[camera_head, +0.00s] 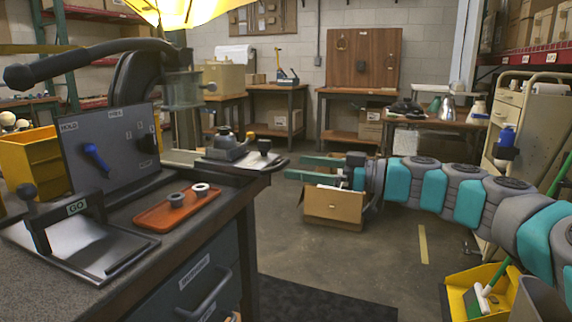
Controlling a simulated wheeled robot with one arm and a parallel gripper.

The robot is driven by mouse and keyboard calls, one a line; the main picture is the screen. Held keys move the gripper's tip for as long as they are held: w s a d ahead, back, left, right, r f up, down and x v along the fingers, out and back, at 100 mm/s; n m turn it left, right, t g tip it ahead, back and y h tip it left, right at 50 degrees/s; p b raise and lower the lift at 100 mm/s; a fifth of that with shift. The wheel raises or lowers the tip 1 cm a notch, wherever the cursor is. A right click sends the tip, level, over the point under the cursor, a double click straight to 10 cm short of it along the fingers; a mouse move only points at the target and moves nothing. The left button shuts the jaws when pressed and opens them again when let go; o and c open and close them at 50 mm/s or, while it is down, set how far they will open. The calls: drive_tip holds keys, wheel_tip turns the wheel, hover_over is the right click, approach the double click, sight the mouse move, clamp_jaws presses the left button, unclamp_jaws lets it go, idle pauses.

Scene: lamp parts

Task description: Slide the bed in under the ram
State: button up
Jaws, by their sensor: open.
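A press with a long black lever (95,58) stands on the bench at the left. Its ram end (183,90) seems to sit inside a clear guard, so its tip is hard to make out. A dark, rounded bed (218,164) sticks out at the bench's far right corner, low and to the right of the guard. It carries a grey fixture (232,150) and a pale plate with a dark knob (264,146). My gripper (289,167) is open and empty, with its teal fingers pointing left. It is right of the bed, apart from it in the picture.
A cardboard box (335,207) is on the floor behind my gripper.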

sight(286, 164)
drive_tip(key=x, duration=0.5)
drive_tip(key=shift+a+p, duration=0.1)
drive_tip(key=shift+p, duration=0.2)
drive_tip(key=shift+s, duration=0.1)
clamp_jaws()
idle(0.4)
